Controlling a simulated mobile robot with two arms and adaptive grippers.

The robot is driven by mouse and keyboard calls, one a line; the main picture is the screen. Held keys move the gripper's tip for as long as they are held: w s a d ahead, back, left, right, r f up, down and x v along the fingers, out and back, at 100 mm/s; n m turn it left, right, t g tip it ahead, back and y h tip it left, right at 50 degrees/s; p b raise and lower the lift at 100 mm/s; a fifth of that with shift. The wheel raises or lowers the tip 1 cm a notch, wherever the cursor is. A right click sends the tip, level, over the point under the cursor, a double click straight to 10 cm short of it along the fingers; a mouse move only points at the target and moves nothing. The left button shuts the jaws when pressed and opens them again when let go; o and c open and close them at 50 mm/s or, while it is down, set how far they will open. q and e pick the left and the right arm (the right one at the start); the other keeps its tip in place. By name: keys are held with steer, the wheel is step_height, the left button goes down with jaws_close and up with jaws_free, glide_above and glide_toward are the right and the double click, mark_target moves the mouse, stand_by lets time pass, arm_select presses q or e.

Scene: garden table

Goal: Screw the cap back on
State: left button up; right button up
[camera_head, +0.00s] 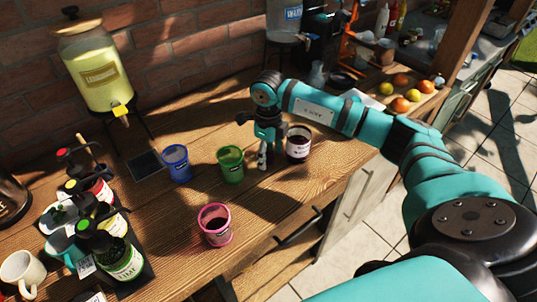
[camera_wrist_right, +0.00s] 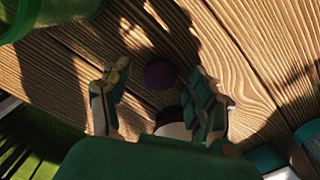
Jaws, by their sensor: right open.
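My right gripper (camera_head: 263,158) points down at the table, between the green cup and a dark jar with a white label (camera_head: 298,145). In the right wrist view its two fingers (camera_wrist_right: 158,92) are apart. A round dark purple piece, seemingly the cap (camera_wrist_right: 160,75), shows between and just beyond the fingertips. I cannot tell whether the fingers touch it. A white and dark rounded thing (camera_wrist_right: 172,129), perhaps the jar, is partly hidden behind the right-hand finger. I cannot make out the cap in the head view. My left gripper is out of view.
A green cup (camera_head: 230,164) stands close left of my gripper, with a blue cup (camera_head: 176,163) beyond it. A pink cup (camera_head: 214,225) stands nearer the table's front edge. Bottles (camera_head: 122,262) and a mug (camera_head: 22,272) crowd the left. Fruit (camera_head: 400,104) lies at the back right.

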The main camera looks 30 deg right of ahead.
mark_target(268, 158)
steer(key=shift+c, duration=0.4)
steer(key=c, duration=0.7)
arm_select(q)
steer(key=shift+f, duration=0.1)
arm_select(e)
steer(key=shift+r, duration=0.15)
steer(key=shift+r+b, duration=0.5)
steer(key=shift+r, duration=0.1)
steer(key=shift+s+a+r+b, duration=0.15)
steer(key=shift+r+b, duration=0.15)
steer(key=shift+r, duration=0.2)
steer(key=shift+s+a+r+b, duration=0.15)
steer(key=shift+r+b, duration=0.1)
steer(key=shift+r, duration=0.2)
arm_select(q)
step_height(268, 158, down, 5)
steer(key=b, duration=0.3)
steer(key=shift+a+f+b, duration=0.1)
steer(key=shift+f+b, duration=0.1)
steer(key=shift+b, duration=0.1)
arm_select(e)
steer(key=s+a, duration=0.3)
steer(key=s+a+r, duration=0.1)
steer(key=s+a, duration=0.6)
steer(key=shift+s+a+r, duration=0.3)
steer(key=shift+s+a, duration=0.05)
steer(key=shift+a, duration=0.05)
